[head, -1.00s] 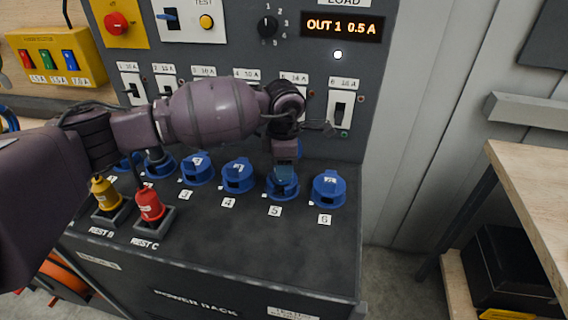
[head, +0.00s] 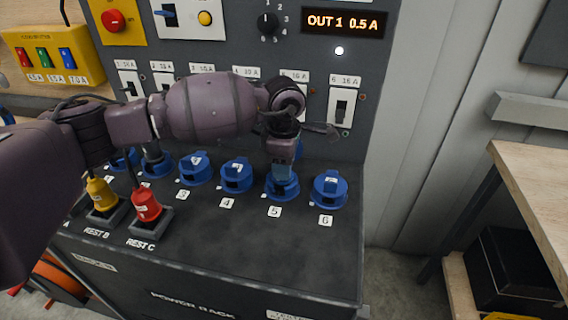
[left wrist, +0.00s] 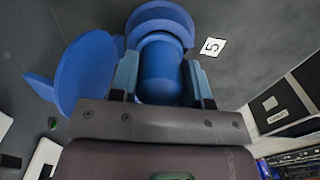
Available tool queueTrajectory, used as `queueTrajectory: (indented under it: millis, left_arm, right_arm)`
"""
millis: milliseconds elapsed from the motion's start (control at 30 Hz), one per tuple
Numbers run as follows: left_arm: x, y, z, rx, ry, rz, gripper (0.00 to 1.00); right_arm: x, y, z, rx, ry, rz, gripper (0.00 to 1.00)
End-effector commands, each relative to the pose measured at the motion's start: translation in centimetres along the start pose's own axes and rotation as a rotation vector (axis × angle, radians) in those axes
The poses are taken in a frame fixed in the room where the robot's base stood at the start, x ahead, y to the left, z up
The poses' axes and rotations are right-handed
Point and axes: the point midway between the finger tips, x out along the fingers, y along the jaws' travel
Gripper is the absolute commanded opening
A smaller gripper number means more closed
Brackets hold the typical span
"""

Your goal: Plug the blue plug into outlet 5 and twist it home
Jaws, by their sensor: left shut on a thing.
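The blue plug (left wrist: 160,70) is between the two fingers of my left gripper (left wrist: 160,82), which is shut on it. In the left wrist view the plug's far end meets the blue round collar of outlet 5 (left wrist: 158,14), beside the white "5" label (left wrist: 212,47). The outlet's blue lid (left wrist: 88,68) stands open to the left. In the head view my left gripper (head: 283,168) points down over outlet 5 (head: 282,190) and hides most of the plug. How deep the plug sits and its twist cannot be told. My right gripper is not in view.
Outlet 4 (head: 236,176) and outlet 6 (head: 330,190) flank outlet 5, lids closed. A yellow plug (head: 101,195) and a red plug (head: 146,206) stand in rests at the front left. The display (head: 343,23) reads OUT 1 0.5 A. A wooden bench (head: 530,175) stands at right.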

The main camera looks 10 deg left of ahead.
Motion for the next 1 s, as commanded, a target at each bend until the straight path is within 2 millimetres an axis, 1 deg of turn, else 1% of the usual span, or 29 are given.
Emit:
queueTrajectory:
  millis: [267, 667, 1000]
  left_arm:
    - [0.0, 0.0, 0.0, 0.005, 0.0, 0.0, 0.15]
    - [0.1, -0.1, 0.0, 0.108, 0.0, 0.0, 0.15]
    - [0.1, -0.1, 0.0, 0.199, 0.0, -0.001, 0.15]
  right_arm:
    - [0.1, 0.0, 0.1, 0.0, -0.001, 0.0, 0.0]
    - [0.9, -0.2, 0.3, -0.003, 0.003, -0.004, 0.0]
    - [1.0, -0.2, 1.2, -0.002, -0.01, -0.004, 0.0]
